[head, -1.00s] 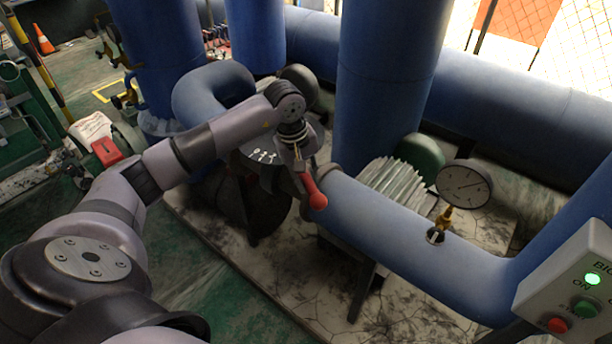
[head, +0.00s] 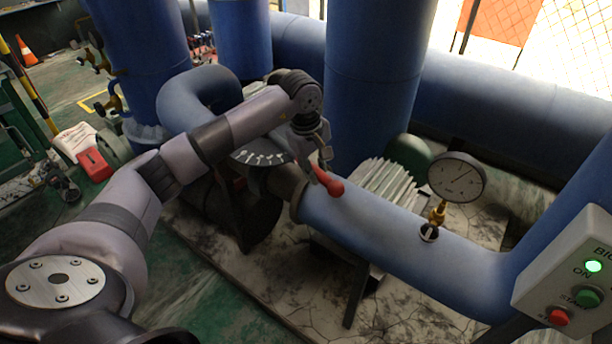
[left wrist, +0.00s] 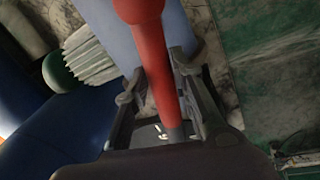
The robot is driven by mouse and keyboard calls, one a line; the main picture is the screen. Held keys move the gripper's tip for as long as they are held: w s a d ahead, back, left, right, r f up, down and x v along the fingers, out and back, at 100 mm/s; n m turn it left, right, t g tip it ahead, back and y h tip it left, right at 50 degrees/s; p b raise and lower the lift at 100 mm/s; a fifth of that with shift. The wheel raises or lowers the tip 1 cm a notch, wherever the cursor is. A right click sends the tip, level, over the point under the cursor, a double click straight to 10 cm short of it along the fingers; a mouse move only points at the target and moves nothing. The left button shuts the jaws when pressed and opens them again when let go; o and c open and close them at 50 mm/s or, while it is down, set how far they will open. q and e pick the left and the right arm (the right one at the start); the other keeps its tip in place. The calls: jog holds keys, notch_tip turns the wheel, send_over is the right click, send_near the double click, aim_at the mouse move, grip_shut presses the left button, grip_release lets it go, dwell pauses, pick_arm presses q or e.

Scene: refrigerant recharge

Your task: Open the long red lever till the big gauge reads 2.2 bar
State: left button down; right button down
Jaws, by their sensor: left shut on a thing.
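The long red lever (head: 329,181) sits on the valve on the blue pipe, with its rounded red end over the pipe. In the left wrist view the red lever (left wrist: 152,55) runs between my fingers. My left gripper (head: 318,152) is shut on the lever; its fingers (left wrist: 156,80) lie on both sides of the shaft. A dark scale plate (head: 262,157) with white marks lies beside the lever. The big gauge (head: 457,179) stands on a brass fitting at the right; its face shows, but its reading is too small to tell. My right gripper is not in view.
A control box (head: 570,275) with a lit green lamp, a green button and a red button stands at the right. Thick blue upright pipes (head: 372,80) rise behind the lever. A ribbed motor (head: 385,185) sits behind the pipe.

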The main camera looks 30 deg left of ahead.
pick_arm(q)
jog(key=c, duration=1.4)
grip_release()
jog(key=shift+o, duration=0.2)
jog(key=shift+r, duration=0.2)
notch_tip(320, 180, up, 12)
jog(key=s, duration=0.2)
jog(key=shift+s+a+f, duration=0.15)
jog(key=shift+a+f, duration=0.1)
jog(key=shift+a, duration=0.15)
